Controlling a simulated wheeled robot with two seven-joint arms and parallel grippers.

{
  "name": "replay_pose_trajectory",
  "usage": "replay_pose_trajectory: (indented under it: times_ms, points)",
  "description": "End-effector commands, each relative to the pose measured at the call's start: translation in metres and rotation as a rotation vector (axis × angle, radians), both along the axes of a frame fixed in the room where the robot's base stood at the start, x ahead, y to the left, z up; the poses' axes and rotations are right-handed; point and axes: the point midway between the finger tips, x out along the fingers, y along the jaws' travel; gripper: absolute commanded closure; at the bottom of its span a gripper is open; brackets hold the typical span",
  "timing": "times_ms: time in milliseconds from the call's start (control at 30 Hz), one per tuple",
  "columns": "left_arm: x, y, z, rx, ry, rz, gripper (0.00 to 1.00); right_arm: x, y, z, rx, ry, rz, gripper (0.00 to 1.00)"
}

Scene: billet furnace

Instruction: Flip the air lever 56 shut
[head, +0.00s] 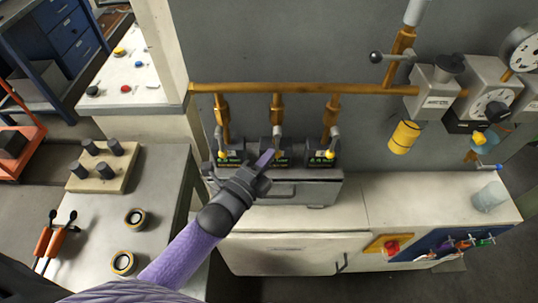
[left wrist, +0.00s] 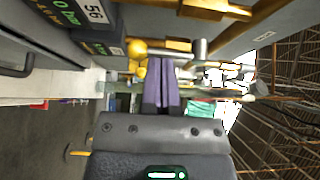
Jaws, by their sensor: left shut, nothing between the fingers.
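Three air valves hang on orange drop pipes above dark boxes with green-lettered labels. The left lever has a yellow knob (head: 221,154), and the right lever has a yellow knob (head: 330,153). My left gripper (head: 266,157) is shut and empty, its purple fingers in front of the middle valve and partly covering it. A yellow knob (left wrist: 137,48) is just left of the shut fingers (left wrist: 162,82); contact cannot be told. The head view is too small to read which valve is 56. My right gripper is not in view.
An orange pipe (head: 300,88) runs along the wall above the valves. A grey drawer unit (head: 310,190) sits below the boxes on a white cabinet (head: 400,200). Gauges and a yellow cylinder (head: 404,137) are at the right. A bench (head: 100,225) stands left.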

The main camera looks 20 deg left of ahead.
Motion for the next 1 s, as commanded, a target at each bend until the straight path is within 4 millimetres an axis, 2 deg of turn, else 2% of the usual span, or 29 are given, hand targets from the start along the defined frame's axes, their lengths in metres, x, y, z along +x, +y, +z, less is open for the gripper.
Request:
replay_pose_trajectory:
  times_ms: [167, 1000]
  points:
    - [0.008, -0.003, 0.000, 0.000, 0.000, 0.000, 1.00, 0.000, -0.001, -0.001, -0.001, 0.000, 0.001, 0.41]
    - [0.009, -0.006, -0.003, -0.090, -0.024, 0.000, 1.00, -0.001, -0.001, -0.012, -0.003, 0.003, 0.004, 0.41]
